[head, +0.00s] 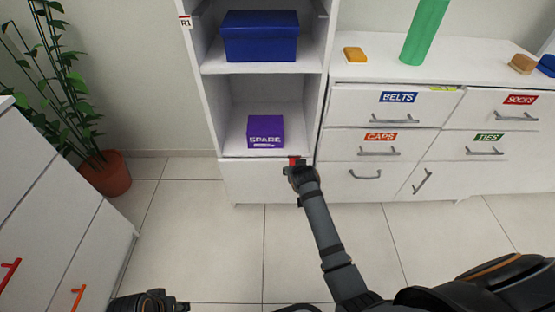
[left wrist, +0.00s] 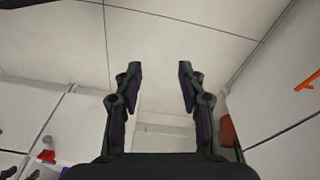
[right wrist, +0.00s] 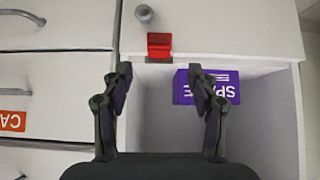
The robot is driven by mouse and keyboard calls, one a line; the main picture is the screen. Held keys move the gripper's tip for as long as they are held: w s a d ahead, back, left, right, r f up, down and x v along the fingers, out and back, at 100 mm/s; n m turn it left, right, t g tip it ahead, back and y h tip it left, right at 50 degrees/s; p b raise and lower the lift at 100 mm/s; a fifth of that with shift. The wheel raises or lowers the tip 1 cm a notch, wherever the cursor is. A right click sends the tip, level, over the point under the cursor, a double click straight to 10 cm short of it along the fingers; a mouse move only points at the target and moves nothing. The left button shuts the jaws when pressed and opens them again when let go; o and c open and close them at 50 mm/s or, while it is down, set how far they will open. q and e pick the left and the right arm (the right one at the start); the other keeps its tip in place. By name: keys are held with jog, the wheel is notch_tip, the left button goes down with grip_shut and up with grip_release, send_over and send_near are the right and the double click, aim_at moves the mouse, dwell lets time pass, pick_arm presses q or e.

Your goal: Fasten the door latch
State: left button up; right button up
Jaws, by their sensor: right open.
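The red latch (head: 294,160) sits at the lower right front edge of the open wardrobe compartment. It also shows in the right wrist view (right wrist: 159,46), standing out from a small dark plate. My right gripper (head: 297,170) is at the latch in the head view and partly covers it. In the right wrist view my right gripper (right wrist: 160,75) is open and empty, with the latch just beyond and between its fingertips. Whether it touches the latch I cannot tell. My left gripper (head: 183,306) is low at the front; in the left wrist view (left wrist: 160,68) it is open over bare floor.
A purple SPARE box (head: 265,132) stands in the compartment, and a blue box (head: 260,36) on the shelf above. A grey knob (right wrist: 144,14) is close to the latch. Drawers with handles (head: 397,118) stand at right. A potted plant (head: 105,175) is at left. The floor is clear.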

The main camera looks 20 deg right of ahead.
jog(key=b+x, duration=0.4)
jog(key=x, duration=0.5)
jog(key=shift+d+f+b, duration=0.1)
jog(key=shift+f+b, duration=0.05)
jog(key=shift+b, duration=0.15)
pick_arm(q)
jog(key=f+t, duration=0.1)
jog(key=d+f+t, duration=0.1)
jog(key=f, duration=0.1)
jog(key=w+d+f+t+h, duration=0.1)
jog(key=f, duration=0.1)
jog(key=shift+w+f, duration=0.1)
pick_arm(e)
jog(key=shift+w+d+f, duration=0.1)
jog(key=shift+w+f, duration=0.1)
jog(key=shift+w, duration=0.15)
jog(key=shift+c, duration=0.3)
jog(key=c, duration=1.1)
